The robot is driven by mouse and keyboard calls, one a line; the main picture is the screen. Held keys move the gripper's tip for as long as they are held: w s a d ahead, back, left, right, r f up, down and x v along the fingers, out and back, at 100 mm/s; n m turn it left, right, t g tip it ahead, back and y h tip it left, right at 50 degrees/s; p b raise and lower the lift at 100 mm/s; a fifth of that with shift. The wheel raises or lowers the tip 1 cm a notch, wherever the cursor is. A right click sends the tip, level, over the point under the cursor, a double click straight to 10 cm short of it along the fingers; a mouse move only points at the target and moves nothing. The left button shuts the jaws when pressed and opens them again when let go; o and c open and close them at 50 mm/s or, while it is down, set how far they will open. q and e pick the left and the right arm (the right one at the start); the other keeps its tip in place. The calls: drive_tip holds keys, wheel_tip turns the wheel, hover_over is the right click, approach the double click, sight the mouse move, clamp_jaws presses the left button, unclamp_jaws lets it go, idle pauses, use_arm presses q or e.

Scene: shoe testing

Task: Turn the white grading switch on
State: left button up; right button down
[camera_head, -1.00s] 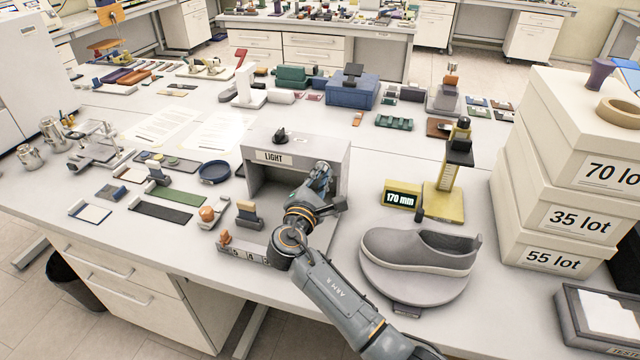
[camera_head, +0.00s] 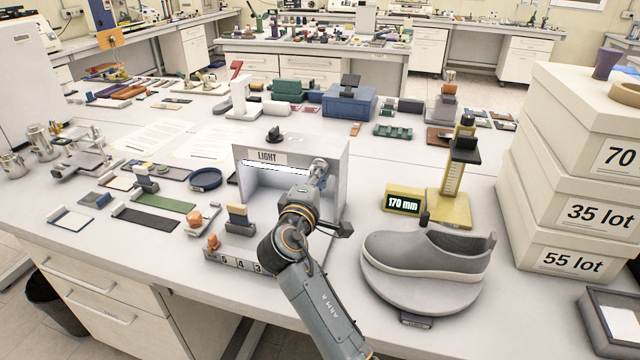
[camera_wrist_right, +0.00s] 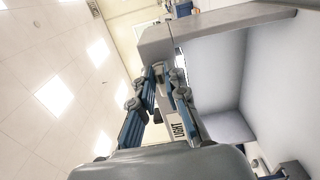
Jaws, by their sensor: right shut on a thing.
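A grey light booth (camera_head: 341,183) with a LIGHT label (camera_head: 267,156) stands on the table. A bright white strip (camera_head: 276,168) glows under its top front edge. A black knob (camera_head: 274,134) sits on its top, apart from my gripper. My right gripper (camera_head: 319,167) is at the upper right of the booth's front. In the right wrist view its blue-grey fingers (camera_wrist_right: 166,72) are closed together at the booth's front edge, the label visible beside them. The small thing between the fingertips is mostly hidden; by its place it seems to be the white grading switch. My left gripper is out of view.
A grey shoe (camera_head: 425,250) on a round stand and a yellow gauge (camera_head: 452,205) reading 170 mm stand to the right. Stacked lot boxes (camera_head: 560,210) rise at the far right. A number block (camera_head: 236,262) and small samples lie left of my arm.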

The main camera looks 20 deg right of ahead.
drive_tip(key=shift+m, duration=0.3)
idle(0.4)
drive_tip(key=c, duration=1.4)
unclamp_jaws()
drive_tip(key=shift+o, duration=0.2)
